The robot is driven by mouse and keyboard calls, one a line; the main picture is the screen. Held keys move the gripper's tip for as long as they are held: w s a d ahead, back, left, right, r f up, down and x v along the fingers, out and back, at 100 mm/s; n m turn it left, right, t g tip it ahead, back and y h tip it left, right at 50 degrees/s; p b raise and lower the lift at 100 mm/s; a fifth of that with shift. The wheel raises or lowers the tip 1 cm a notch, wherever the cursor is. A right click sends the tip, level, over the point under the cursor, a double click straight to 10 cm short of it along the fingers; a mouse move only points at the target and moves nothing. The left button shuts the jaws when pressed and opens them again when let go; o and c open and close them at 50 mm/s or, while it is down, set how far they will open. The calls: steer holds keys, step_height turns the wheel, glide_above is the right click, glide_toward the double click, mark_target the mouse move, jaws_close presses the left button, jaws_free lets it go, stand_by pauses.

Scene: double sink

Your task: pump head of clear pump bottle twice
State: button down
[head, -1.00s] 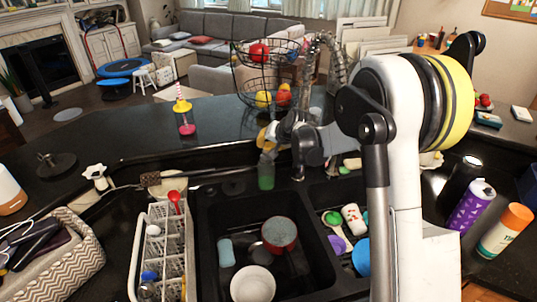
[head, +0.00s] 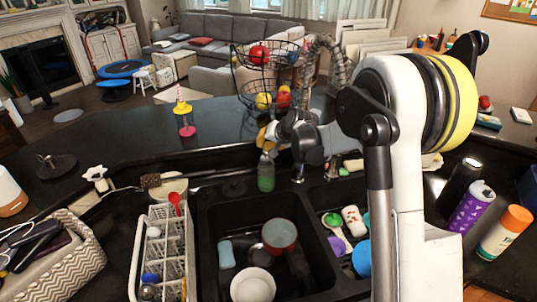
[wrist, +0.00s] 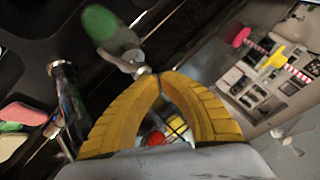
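The clear pump bottle (head: 266,173) holds green liquid and stands upright behind the left sink basin in the head view. In the wrist view the bottle (wrist: 100,22) is at the top, with its pale pump head (wrist: 135,66) pointing toward the fingers. My gripper (wrist: 160,76) has two yellow fingers whose tips come together, with nothing seen held between them. The tips are right beside the pump head; I cannot tell whether they touch it. In the head view my gripper (head: 263,138) is just above the bottle's top and hides part of it.
The faucet (head: 300,160) stands close to the bottle's right. A wire fruit basket (head: 265,75) is behind my gripper. The left basin (head: 215,285) holds a red pot and a bowl.

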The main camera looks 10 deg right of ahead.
steer(key=shift+r+p, duration=1.8)
steer(key=shift+r, duration=1.25)
steer(key=shift+d, duration=0.15)
